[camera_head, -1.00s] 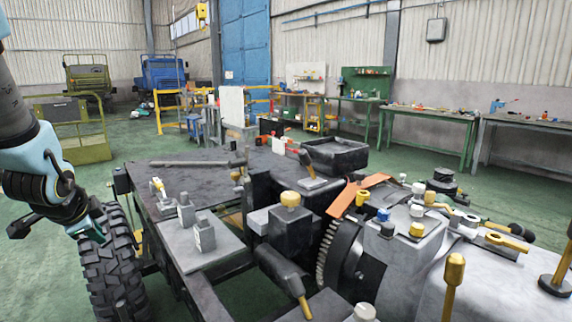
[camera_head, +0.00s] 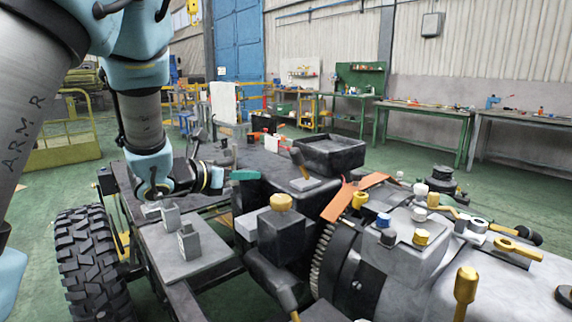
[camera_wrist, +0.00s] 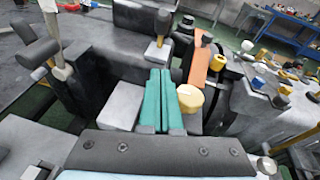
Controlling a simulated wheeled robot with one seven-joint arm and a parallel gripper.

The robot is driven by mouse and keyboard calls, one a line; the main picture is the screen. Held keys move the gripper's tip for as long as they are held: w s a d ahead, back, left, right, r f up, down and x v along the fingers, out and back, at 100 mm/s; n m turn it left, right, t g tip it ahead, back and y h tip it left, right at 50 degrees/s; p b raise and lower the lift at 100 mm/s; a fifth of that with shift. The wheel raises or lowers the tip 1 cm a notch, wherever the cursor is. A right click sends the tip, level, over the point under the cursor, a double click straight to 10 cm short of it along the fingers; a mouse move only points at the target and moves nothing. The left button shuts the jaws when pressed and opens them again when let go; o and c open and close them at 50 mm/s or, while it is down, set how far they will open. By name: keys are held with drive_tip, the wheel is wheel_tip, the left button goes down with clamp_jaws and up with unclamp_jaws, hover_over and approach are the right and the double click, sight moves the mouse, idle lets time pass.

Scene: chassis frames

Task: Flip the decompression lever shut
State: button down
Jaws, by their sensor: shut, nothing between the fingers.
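No part is labelled as the decompression lever, so I cannot tell for sure which lever it is. A dark-handled lever (camera_head: 297,158) tilts up from a small grey plate on the chassis; in the wrist view this lever (camera_wrist: 162,24) stands beyond my fingertips. A yellow lever (camera_head: 515,250) lies on the engine cover at right. A yellow-tipped dark lever (camera_head: 289,301) is at the front. My gripper (camera_head: 250,174) is shut and empty, its teal fingers pointing right above the chassis. In the wrist view the gripper (camera_wrist: 160,72) is left of a yellow knob, apart from the dark-handled lever.
The yellow knob (camera_head: 281,202) tops a dark block close to my gripper. An orange plate (camera_head: 352,196) and a toothed flywheel (camera_head: 322,262) stand before the grey engine (camera_head: 400,262). A black tray (camera_head: 330,152) lies behind. Grey blocks (camera_head: 188,243) stand on a plate below my arm.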

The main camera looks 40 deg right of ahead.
drive_tip(key=shift+d, duration=0.1)
drive_tip(key=p, duration=0.4)
approach(295, 163)
wheel_tip(295, 163, down, 3)
drive_tip(key=d, duration=0.2)
drive_tip(key=shift+w+d+r+p, duration=0.1)
drive_tip(key=shift+d+r+p, duration=0.15)
drive_tip(key=shift+d, duration=0.4)
drive_tip(key=shift+w+d+r+p, duration=0.1)
drive_tip(key=shift+d+r+p, duration=0.15)
drive_tip(key=shift+d, duration=0.4)
drive_tip(key=shift+w+d+r+p, duration=0.1)
drive_tip(key=shift+d+r+p, duration=0.15)
drive_tip(key=shift+d, duration=0.35)
